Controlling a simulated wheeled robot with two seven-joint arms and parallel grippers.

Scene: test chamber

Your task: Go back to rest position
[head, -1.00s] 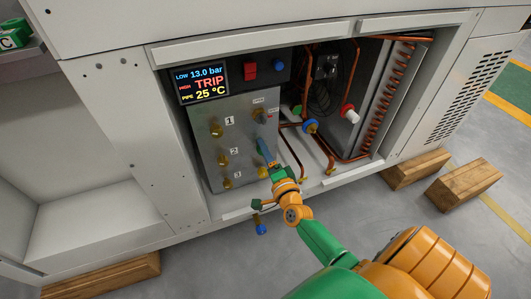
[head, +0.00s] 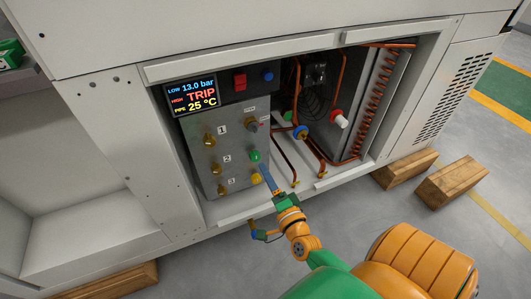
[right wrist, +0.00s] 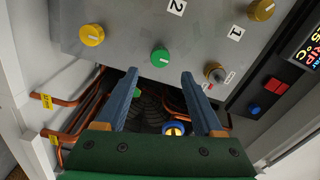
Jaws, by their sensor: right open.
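My right gripper (head: 265,174) is open and empty in front of the lower right part of the grey control panel (head: 232,195). In the right wrist view its two blue fingers (right wrist: 160,76) stand wide apart, with nothing between their tips. A green knob (head: 255,156) is just beyond the fingers, apart from them; it also shows in the right wrist view (right wrist: 160,58). A yellow knob (head: 256,178) sits below it. The display (head: 192,95) reads LOW 13.0 bar, HIGH TRIP, PIPE 25 °C. My left gripper is out of view.
The panel sits in an open cabinet bay with copper pipes (head: 289,160), a blue-capped valve (head: 301,132) and a red-and-white valve (head: 338,120) to the right. The bay's lower sill (head: 330,179) is close to my arm. Wooden blocks (head: 452,182) lie on the floor at right.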

